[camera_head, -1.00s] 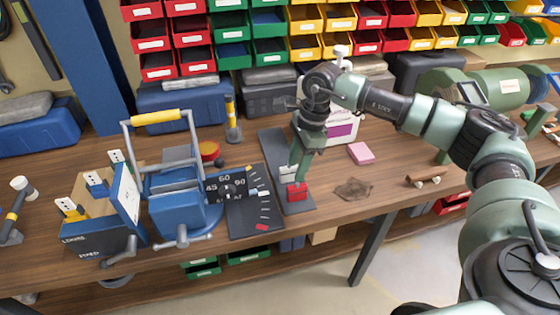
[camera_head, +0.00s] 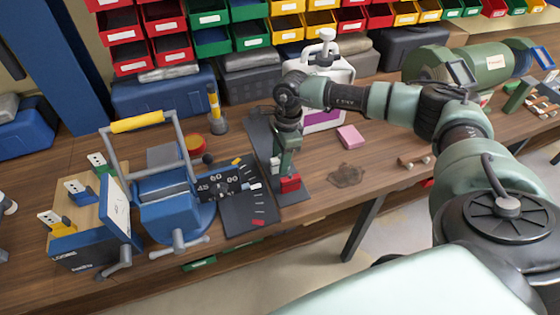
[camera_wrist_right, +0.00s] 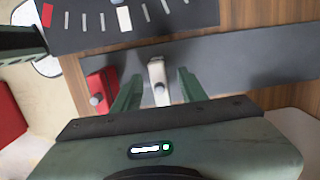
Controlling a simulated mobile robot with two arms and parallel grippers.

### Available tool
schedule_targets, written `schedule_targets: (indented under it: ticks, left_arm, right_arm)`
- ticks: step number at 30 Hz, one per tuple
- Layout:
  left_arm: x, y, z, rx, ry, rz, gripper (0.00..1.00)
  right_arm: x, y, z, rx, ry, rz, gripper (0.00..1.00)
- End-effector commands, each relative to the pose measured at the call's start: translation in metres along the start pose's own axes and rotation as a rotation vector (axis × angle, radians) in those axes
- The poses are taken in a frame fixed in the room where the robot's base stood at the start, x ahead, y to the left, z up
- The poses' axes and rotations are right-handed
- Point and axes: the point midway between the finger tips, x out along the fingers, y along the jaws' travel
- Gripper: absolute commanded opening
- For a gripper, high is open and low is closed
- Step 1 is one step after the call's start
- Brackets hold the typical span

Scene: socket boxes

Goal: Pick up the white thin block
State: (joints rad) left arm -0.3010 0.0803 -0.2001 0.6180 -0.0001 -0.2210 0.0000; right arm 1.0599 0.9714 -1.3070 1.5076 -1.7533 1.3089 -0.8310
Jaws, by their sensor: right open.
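My right gripper (camera_wrist_right: 158,88) is open, with one finger on each side of the block and visible gaps to both. A red block (camera_wrist_right: 102,90) stands just left of the left finger. In the head view my right gripper (camera_head: 284,166) points down over the strip behind the red block (camera_head: 290,183), and the white block is mostly hidden there.
A dark dial board (camera_head: 240,205) lies left of the strip, beside a blue device with a yellow handle (camera_head: 136,123). A pink block (camera_head: 350,137) lies to the right, and a white case (camera_head: 325,118) stands behind. The table's front right is mostly clear.

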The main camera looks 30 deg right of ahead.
Motion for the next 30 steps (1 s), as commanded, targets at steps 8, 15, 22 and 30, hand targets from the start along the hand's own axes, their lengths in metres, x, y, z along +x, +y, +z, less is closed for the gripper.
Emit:
schedule_targets:
  ticks: [8, 15, 22, 30]
  left_arm:
    - [0.0, -0.001, -0.013, 0.001, 0.019, -0.002, 0.48]
    - [0.0, 0.0, -0.003, 0.001, 0.005, 0.0, 0.48]
    - [0.001, 0.0, -0.001, 0.001, 0.002, 0.0, 0.48]
    - [0.007, 0.0, 0.0, 0.0, 0.001, 0.0, 0.48]
  right_arm:
    - [0.001, 0.0, 0.0, -0.001, -0.001, 0.0, 0.26]
    - [0.0, 0.0, 0.001, -0.001, -0.001, -0.001, 0.0]
    - [-0.001, -0.001, 0.001, 0.0, -0.002, -0.002, 0.0]
    - [-0.026, -0.001, 0.004, -0.001, -0.002, -0.004, 0.0]
